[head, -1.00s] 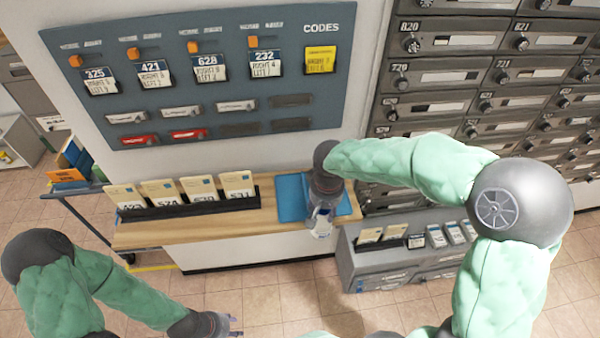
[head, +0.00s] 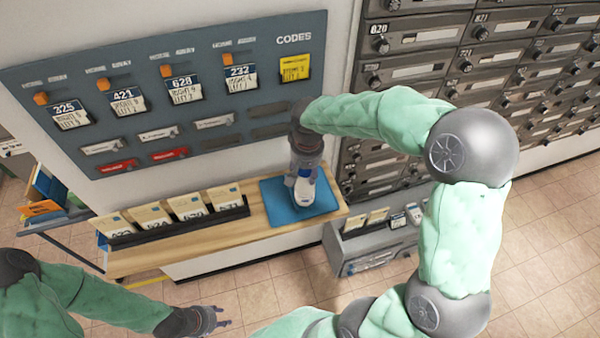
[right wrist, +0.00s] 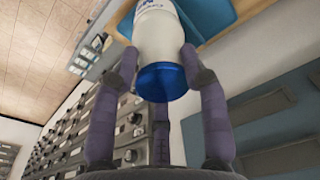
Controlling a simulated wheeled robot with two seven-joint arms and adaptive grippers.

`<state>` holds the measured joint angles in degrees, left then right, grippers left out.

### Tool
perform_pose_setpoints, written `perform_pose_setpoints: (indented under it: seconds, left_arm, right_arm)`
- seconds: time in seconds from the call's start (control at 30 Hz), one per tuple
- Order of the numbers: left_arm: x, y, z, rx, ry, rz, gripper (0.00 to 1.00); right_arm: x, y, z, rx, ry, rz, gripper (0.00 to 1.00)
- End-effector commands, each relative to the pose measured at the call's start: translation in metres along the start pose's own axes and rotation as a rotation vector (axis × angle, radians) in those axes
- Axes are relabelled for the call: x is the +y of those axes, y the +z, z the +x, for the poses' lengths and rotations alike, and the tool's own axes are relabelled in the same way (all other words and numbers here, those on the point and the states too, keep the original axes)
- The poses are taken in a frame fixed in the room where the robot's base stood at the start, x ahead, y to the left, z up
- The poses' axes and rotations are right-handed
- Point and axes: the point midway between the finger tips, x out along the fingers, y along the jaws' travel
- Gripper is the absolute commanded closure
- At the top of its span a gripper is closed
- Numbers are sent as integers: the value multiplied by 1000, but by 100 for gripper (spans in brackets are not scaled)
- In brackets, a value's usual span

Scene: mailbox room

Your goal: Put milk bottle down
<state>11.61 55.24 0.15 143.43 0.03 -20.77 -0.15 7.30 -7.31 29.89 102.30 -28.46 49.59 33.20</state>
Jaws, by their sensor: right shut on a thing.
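The milk bottle (head: 304,192) is white and sits within the blue mat's (head: 326,206) outline at the right end of the wooden counter. My right gripper (head: 303,174) is above the mat and shut on the bottle. In the right wrist view the bottle (right wrist: 158,35) has a blue cap towards my palm, with fingers on both sides; its far end is cut off. The blue mat (right wrist: 213,12) shows behind it. I cannot tell whether the bottle touches the mat. My left gripper (head: 224,317) is low in front of the counter, empty, its fingers apart.
A black rack (head: 180,222) of numbered cards stands on the wooden counter (head: 262,228) left of the mat. The codes board (head: 215,120) is on the wall behind. Mailboxes (head: 430,75) and a low grey box (head: 365,262) are on the right.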

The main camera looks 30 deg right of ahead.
Motion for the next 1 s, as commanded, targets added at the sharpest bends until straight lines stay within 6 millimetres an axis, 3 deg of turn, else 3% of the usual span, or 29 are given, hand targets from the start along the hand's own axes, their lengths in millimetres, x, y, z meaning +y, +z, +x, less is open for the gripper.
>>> perform_pose_setpoints:
  seconds: [0.1, 0.4, 0.67, 1.0]
  left_arm:
    - [1, 0, -4, 0, 0, 0, 60]
    - [2, 0, -6, 1, 0, 0, 60]
    - [2, 0, -7, 1, 0, 0, 60]
    - [4, 0, -12, 1, 0, 0, 60]
  right_arm:
    - [-2, -21, 11, 0, 1, 2, 100]
    - [-4, -52, 58, 2, 0, 1, 100]
    - [-5, -60, 70, 3, 0, 0, 100]
    - [-5, -59, 104, 3, -1, 0, 100]
